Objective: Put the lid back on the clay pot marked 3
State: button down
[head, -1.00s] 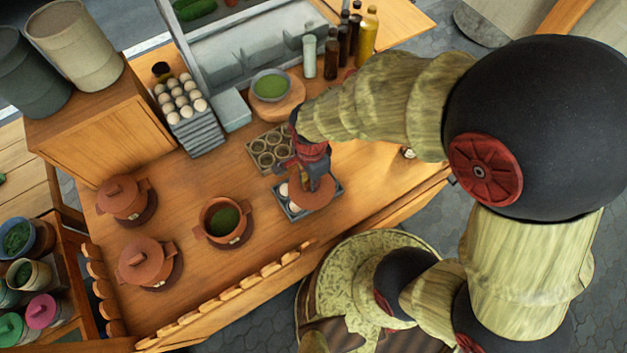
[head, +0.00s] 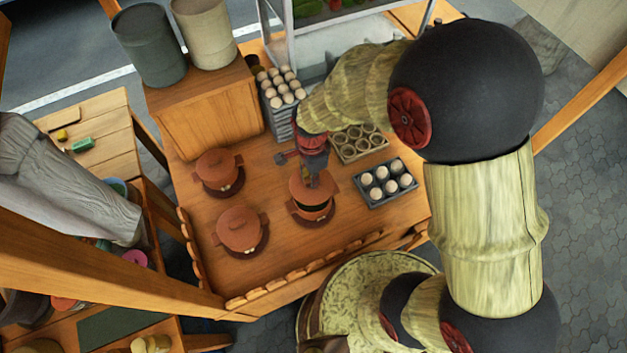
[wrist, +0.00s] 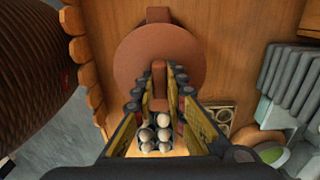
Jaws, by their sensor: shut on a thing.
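A round terracotta lid (head: 308,187) is in my gripper (head: 313,178), held by its top handle. It is over the front-right clay pot (head: 313,218). A dark gap shows between lid and rim at the front, so the lid does not look seated. In the wrist view my gripper (wrist: 158,88) is shut on the handle, and the lid (wrist: 135,60) hides the pot's mouth. Two other clay pots stand to the left with lids on: one at the back (head: 218,170), one at the front (head: 240,230). The pots' pale tags are too small to read.
An egg tray (head: 371,201) stands right of the pot, with a tray of round cups (head: 345,156) behind it. Stacked egg cartons (head: 283,117) and a wooden box (head: 208,118) are at the back. Wooden rolls (head: 290,281) line the front edge.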

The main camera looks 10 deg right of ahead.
jog(key=shift+d+f, duration=0.15)
jog(key=shift+f, duration=0.1)
jog(key=shift+f+b, duration=0.6)
jog(key=shift+f, duration=0.05)
jog(key=shift+f+b, duration=1.5)
jog(key=shift+f, duration=0.7)
jog(key=shift+f, duration=0.15)
jog(key=c, duration=1.7)
grip_release()
jog(key=shift+c, duration=0.2)
jog(key=shift+o, duration=0.3)
jog(key=o, duration=0.4)
jog(key=shift+c, duration=0.2)
jog(key=shift+o, duration=0.4)
